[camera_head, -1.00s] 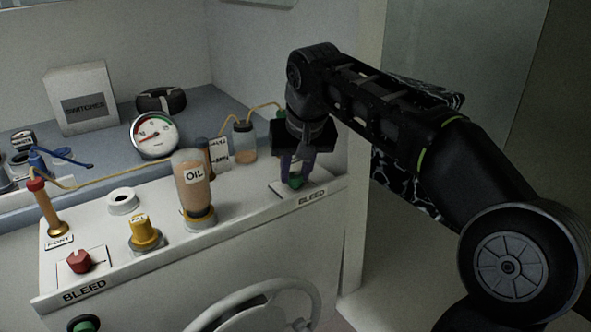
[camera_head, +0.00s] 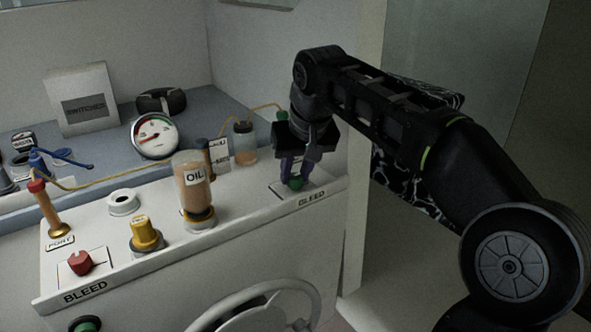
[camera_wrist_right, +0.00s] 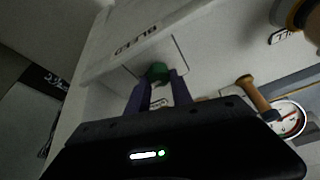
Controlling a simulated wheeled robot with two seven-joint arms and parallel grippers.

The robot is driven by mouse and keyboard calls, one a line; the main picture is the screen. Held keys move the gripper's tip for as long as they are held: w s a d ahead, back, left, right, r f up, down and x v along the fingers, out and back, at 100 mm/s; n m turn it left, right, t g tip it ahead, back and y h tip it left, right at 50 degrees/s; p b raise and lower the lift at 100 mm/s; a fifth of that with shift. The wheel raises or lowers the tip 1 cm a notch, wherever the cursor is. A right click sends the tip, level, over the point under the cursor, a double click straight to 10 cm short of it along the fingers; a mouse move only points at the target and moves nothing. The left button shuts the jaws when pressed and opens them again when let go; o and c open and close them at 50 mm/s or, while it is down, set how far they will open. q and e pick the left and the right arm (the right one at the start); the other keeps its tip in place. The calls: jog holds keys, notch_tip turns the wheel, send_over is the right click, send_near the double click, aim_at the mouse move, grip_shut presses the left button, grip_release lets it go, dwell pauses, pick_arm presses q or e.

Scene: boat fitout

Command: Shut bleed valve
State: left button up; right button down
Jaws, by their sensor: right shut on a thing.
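The green bleed valve knob (camera_head: 295,185) sits on a white plate at the right end of the console top, behind a BLEED label (camera_head: 312,197). My right gripper (camera_head: 296,174) points down with its purple fingers shut on this knob. In the right wrist view the green knob (camera_wrist_right: 158,71) shows between the fingertips (camera_wrist_right: 158,84). A red bleed valve knob (camera_head: 79,262) sits on another plate at the left end, behind a second BLEED label (camera_head: 85,292). The fingers partly hide the green knob, so its exact angle is hard to tell. My left gripper is not in view.
An OIL bottle (camera_head: 193,190), a yellow knob (camera_head: 145,234), a white ring (camera_head: 123,203) and a brown-handled PORT fitting (camera_head: 47,207) stand on the console. A round gauge (camera_head: 154,136) is behind. A steering wheel (camera_head: 262,310) is in front. A wall edge (camera_head: 365,150) is close right.

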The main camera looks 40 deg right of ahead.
aim_at(295, 176)
jog(key=n+y+p, duration=0.1)
jog(key=n, duration=0.2)
jog(key=n+y+p, duration=0.1)
jog(key=n, duration=0.2)
jog(key=shift+d+r+n+y+p, duration=0.1)
jog(key=shift+r+n+y+p, duration=0.05)
jog(key=shift+n+y+p, duration=0.2)
pick_arm(q)
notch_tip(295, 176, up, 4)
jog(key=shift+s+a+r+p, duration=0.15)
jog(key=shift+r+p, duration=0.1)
jog(key=shift+p, duration=0.7)
pick_arm(e)
jog(key=n+g+y, duration=0.1)
jog(key=n, duration=0.3)
jog(key=shift+w, duration=0.1)
jog(key=shift+y, duration=0.25)
jog(key=c, duration=1.1)
grip_release()
jog(key=shift+r, duration=0.25)
pick_arm(q)
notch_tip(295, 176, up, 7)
jog(key=p, duration=0.8)
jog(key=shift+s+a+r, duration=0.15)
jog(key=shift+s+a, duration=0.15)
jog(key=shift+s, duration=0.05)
pick_arm(e)
notch_tip(295, 176, up, 9)
jog(key=shift+r, duration=0.1)
